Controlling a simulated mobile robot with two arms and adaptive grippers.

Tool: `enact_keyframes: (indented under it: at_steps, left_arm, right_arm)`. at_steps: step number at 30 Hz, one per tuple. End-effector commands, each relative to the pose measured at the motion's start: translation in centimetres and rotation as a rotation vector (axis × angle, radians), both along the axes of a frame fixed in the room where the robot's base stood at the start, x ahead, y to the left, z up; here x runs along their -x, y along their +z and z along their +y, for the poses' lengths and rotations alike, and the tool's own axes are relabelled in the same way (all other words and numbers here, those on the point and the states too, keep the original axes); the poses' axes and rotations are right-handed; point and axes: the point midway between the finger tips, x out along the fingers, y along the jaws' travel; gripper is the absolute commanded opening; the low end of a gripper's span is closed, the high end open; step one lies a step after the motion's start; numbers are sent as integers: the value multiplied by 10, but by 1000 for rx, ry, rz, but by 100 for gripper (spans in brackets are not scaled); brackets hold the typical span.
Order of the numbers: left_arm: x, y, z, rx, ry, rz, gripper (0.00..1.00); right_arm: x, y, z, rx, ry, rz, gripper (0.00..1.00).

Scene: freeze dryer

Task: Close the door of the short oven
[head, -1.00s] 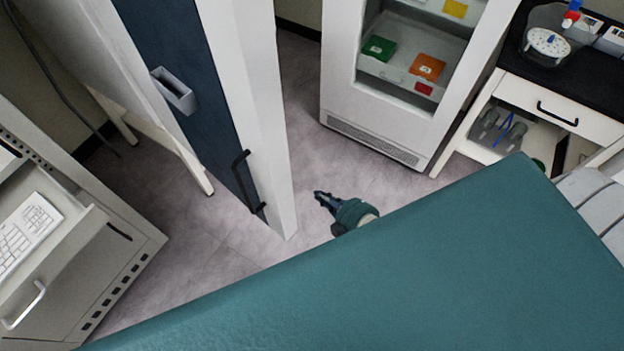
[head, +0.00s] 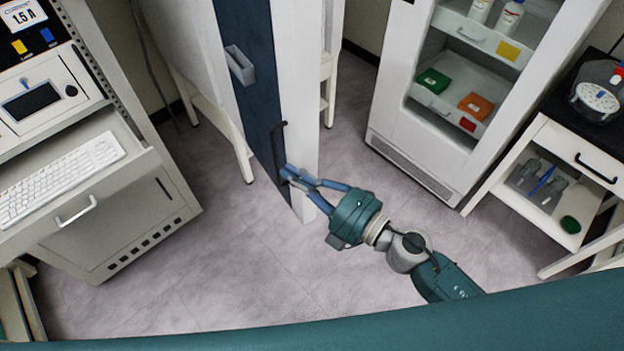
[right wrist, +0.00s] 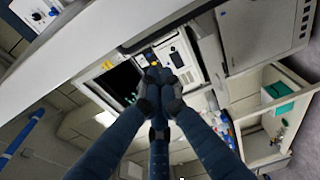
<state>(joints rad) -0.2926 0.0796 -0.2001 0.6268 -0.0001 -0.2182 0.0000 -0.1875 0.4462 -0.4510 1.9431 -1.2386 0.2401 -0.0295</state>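A tall white door-like panel with a dark blue face (head: 250,75) stands at the middle of the head view. It appears to be the oven's open door, but the oven's body is not clear. A black bar handle (head: 277,150) is on the blue face. My right gripper (head: 288,174) crosses the panel's lower edge, with its fingertips near the handle's lower end; contact cannot be told. In the right wrist view its fingers (right wrist: 161,80) are bunched together, with no handle visible between them. My left gripper is not in view.
A white cabinet with shelves (head: 405,115) stands behind to the right, beside a black-topped bench (head: 560,125). An equipment console with a keyboard (head: 60,180) stands at the left. Grey floor (head: 240,275) is clear between them.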

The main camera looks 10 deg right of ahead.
Motion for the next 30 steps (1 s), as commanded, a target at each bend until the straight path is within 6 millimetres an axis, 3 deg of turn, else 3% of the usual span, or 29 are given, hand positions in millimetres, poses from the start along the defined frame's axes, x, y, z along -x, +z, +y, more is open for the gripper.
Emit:
enact_keyframes:
  at_steps: [5,7,12,30]
  left_arm:
    - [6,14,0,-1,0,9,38]
    - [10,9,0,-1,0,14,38]
    - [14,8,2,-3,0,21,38]
    - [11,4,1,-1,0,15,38]
  right_arm:
    - [-27,4,28,-2,1,-1,0]
    - [-31,-2,11,3,-3,1,0]
    - [-39,-1,-6,1,0,2,0]
    - [-43,-2,-18,1,7,0,0]
